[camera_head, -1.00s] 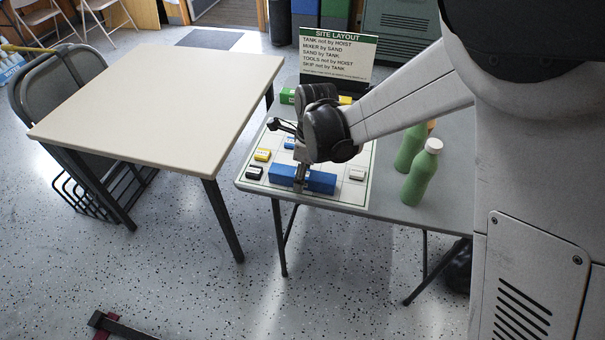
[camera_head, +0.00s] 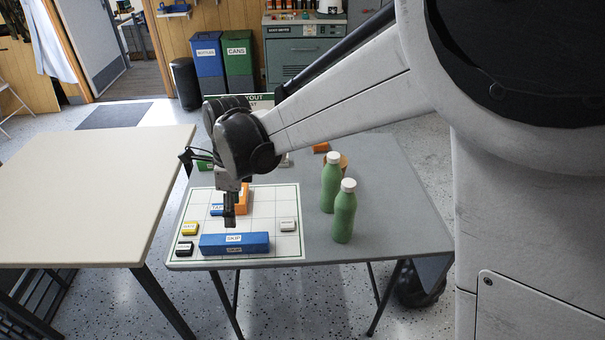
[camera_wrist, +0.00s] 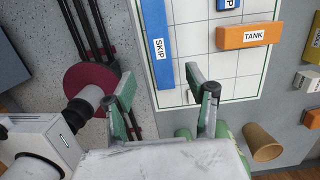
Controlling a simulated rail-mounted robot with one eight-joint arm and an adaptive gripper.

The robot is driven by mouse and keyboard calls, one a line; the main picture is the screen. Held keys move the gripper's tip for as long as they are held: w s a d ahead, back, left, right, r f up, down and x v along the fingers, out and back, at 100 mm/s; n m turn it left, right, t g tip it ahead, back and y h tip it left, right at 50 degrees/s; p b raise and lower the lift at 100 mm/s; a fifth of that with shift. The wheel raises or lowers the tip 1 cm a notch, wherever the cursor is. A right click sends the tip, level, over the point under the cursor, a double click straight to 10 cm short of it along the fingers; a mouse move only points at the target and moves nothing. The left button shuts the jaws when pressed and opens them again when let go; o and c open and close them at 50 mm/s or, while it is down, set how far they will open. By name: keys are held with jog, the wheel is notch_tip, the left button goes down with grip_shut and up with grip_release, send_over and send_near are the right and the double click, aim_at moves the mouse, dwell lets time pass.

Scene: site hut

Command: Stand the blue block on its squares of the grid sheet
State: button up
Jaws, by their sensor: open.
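The long blue block (camera_head: 236,246), labelled SKIP, lies along the front edge of the white grid sheet (camera_head: 263,207), on its front squares. In the wrist view the blue block (camera_wrist: 156,45) lies along the sheet's left edge. My gripper (camera_head: 230,220) is raised just behind and above the block in the head view, apart from it. In the wrist view my gripper (camera_wrist: 160,92) has its two fingers wide apart with nothing between them. An orange block (camera_wrist: 247,34), labelled TANK, stands on the sheet; my gripper partly hides it in the head view.
Small yellow (camera_head: 190,228), black (camera_head: 185,248) and white (camera_head: 288,225) labelled pieces lie on the sheet. Two green bottles (camera_head: 345,212) stand to its right, a brown cup (camera_wrist: 262,143) behind them. A layout sign (camera_head: 262,101) stands behind. A cream table (camera_head: 85,195) is at left.

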jog(key=s+d+r+n+t, duration=0.2)
jog(key=d+r+n, duration=0.25)
jog(key=d, duration=0.65)
jog(key=s+d+r+n+t, duration=0.1)
jog(key=d+r+n+t, duration=0.15)
jog(key=d+r, duration=0.6)
jog(key=s+d+f+n+t, duration=0.1)
jog(key=s+d+n, duration=0.4)
jog(key=d, duration=0.4)
jog(key=s+d+f+n+t+h, duration=0.1)
jog(key=s+d+n, duration=0.3)
jog(key=d, duration=0.6)
jog(key=shift+s+n+t, duration=0.4)
jog(key=shift+s+t, duration=0.05)
jog(key=shift+s, duration=0.8)
